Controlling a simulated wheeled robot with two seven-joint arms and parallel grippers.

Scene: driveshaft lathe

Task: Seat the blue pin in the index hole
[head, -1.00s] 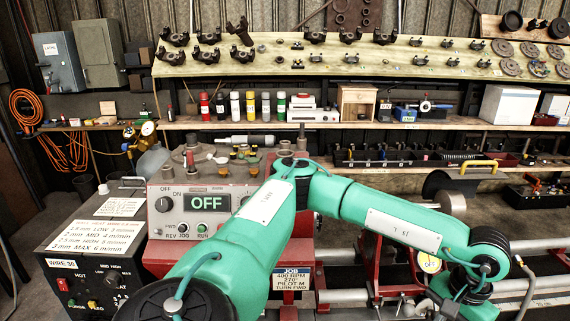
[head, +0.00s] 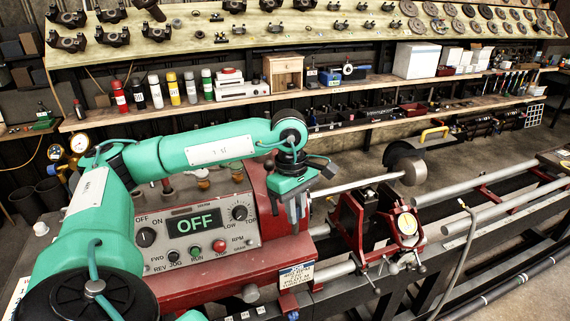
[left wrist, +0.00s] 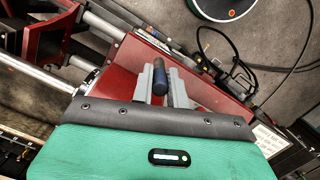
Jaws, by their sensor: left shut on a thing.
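The blue pin (left wrist: 160,77) shows in the left wrist view, with a dark blue rounded end and a darker body. My left gripper (left wrist: 161,88) is shut on it, with one grey finger on each side. In the head view my left gripper (head: 297,218) points down just right of the lathe's control panel, beside the red headstock. The pin is too small to make out there. I cannot make out the index hole in either view. My right gripper is not in view.
The control panel (head: 198,226) reads OFF. A steel shaft (head: 352,184) runs right from the headstock towards a round flange (head: 408,166). A shelf (head: 250,98) with bottles lies behind.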

